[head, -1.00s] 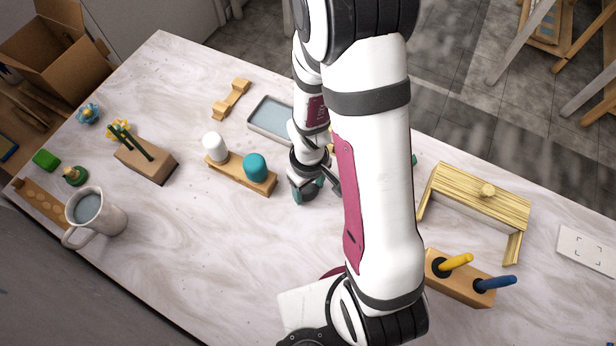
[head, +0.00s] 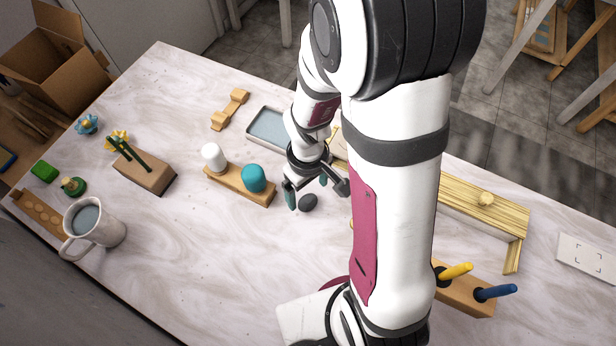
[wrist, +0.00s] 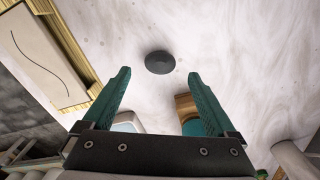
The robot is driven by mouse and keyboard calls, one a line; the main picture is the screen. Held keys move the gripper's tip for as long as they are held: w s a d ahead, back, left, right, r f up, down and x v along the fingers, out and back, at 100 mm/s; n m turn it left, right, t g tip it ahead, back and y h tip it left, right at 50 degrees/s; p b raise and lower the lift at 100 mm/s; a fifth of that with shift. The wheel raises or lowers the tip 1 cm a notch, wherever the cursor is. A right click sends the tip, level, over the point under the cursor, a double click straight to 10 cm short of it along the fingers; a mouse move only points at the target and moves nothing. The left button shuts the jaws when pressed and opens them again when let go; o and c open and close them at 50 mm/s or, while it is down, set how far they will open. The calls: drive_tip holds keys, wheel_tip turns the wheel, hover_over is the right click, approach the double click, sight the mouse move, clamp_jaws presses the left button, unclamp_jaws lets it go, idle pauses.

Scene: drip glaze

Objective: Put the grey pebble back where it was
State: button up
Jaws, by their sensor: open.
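The grey pebble (head: 308,202) is dark, smooth and oval and lies on the marble table, just right of the teal-and-white jar stand. My gripper (head: 306,191) is open above and beside it, with teal fingers. In the wrist view the pebble (wrist: 159,62) shows just beyond the gap between the two fingertips (wrist: 159,74), with nothing between the fingers. The pebble looks clear of both fingers. No mark for the pebble's earlier place is visible; part of the table is hidden behind my arm.
A shallow tray (head: 268,127) lies behind. A slatted wooden piece (head: 485,215) and a pen block (head: 462,290) are at right. The front-middle table is free.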

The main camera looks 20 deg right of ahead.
sight(308, 200)
wheel_tip(308, 200, up, 7)
drive_tip(key=s+a+r+m+y, duration=0.1)
drive_tip(key=s+a+r+m, duration=0.2)
drive_tip(key=s+r+m, duration=0.6)
drive_tip(key=s+m, duration=0.1)
drive_tip(key=s, duration=0.3)
drive_tip(key=shift+s+r+y, duration=0.2)
drive_tip(key=shift+r+y, duration=0.05)
drive_tip(key=shift+y, duration=0.15)
drive_tip(key=shift+a, duration=0.1)
